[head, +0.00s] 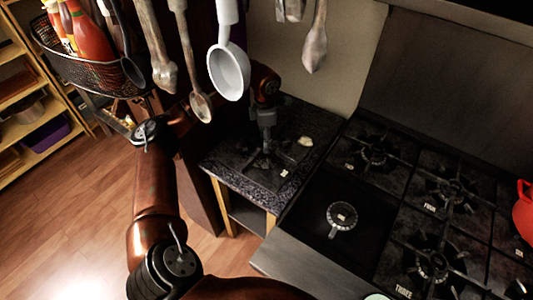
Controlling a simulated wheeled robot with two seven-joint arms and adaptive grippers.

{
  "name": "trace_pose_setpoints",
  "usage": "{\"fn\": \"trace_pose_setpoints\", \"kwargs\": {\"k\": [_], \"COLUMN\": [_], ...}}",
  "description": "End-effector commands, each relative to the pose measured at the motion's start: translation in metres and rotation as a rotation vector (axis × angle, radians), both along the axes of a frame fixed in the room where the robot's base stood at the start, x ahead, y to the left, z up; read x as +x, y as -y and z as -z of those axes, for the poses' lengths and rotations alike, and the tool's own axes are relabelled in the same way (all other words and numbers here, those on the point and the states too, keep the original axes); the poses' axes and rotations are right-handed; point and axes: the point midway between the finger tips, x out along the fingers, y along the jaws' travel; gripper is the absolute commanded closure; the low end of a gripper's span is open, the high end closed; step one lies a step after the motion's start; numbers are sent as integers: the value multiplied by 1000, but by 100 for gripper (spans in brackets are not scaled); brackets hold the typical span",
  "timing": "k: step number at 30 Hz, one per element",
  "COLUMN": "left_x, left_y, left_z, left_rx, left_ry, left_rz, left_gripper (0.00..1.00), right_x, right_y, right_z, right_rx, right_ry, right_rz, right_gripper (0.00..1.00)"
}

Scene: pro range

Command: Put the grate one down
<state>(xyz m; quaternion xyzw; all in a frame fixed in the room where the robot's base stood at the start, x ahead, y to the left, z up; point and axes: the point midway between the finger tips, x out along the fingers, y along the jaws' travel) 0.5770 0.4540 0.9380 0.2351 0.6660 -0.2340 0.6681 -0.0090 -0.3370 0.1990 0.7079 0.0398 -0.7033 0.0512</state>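A dark grate (288,161) with a small white label is at the granite-topped side counter, left of the stove. The label is too small to read. My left gripper (267,150) points down over the grate's middle, with its fingertips at or very near the bars. I cannot tell whether the fingers are closed on it, or whether the grate rests on the counter or hangs just above it. The front-left burner (341,215) is bare, with no grate over it, and has a small label on its cap. My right gripper is out of view.
Stove burners with grates (436,262) lie to the right, some labelled. A red pot (524,215) stands at the right edge. A pale lump (305,141) lies on the counter (318,120). Hanging utensils, including a white ladle (229,70), and a wire basket (85,72) crowd above my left arm.

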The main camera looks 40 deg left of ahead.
Motion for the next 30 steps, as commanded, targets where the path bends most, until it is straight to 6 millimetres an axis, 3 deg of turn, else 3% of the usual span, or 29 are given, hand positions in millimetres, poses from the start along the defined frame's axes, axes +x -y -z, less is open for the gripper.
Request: {"fn": "trace_pose_setpoints", "kwargs": {"k": [5, 16, 28, 29, 30], "left_x": [2, 0, 1, 0, 0], "left_y": [1, 0, 0, 0, 0], "left_z": [36, 77, 83, 83, 83], "left_rx": [-2, -2, 0, 0, 0], "left_ry": [-3, -2, 0, -1, -1], "left_rz": [1, -1, -2, -2, -2], "left_gripper": [80, 80, 80, 55, 52], "right_x": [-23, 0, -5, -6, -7], "right_y": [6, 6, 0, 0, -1], "right_z": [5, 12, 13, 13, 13], "right_rx": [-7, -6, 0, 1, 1], "right_ry": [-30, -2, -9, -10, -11], "right_rz": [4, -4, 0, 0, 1], "right_gripper": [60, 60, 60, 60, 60]}}
